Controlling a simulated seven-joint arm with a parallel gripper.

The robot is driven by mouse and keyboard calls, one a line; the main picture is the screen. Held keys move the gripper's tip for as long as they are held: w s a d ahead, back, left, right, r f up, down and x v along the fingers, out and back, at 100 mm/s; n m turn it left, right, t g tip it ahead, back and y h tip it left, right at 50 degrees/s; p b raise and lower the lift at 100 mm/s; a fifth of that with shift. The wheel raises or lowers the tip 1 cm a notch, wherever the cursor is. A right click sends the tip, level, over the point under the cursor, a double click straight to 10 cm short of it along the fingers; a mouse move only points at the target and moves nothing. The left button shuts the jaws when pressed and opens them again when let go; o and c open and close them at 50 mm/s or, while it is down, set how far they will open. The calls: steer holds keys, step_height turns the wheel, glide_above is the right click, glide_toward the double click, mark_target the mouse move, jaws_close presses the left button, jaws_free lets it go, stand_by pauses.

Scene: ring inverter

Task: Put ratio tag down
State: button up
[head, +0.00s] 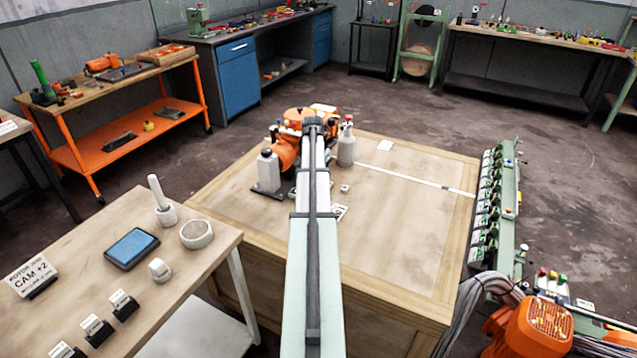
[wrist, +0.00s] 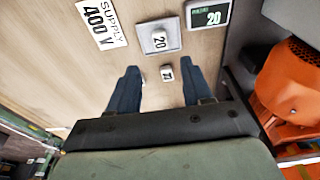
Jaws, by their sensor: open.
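My gripper (wrist: 160,72) is open in the wrist view, with its two dark blue fingers apart. A small white tag with dark marks (wrist: 167,73) shows between the fingertips, with a gap to each finger; its marking is too small to read surely. A white block marked 20 (wrist: 159,40) sits on a grey square plate (wrist: 147,31) just beyond it. A dark display reading 20 (wrist: 208,15) is right of the plate. I cannot tell which block the task calls the ratio tag. In the head view my arm hides the gripper's fingers.
A "SUPPLY 400 V" card (wrist: 101,22) lies on the wooden top. An orange machine (wrist: 290,85) stands close on the right. In the head view, a white bottle (head: 346,146) and grey block (head: 267,172) flank my arm.

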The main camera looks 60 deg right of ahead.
steer(key=shift+a+r, duration=0.15)
steer(key=shift+r, duration=1)
steer(key=shift+o, duration=0.3)
stand_by(1.0)
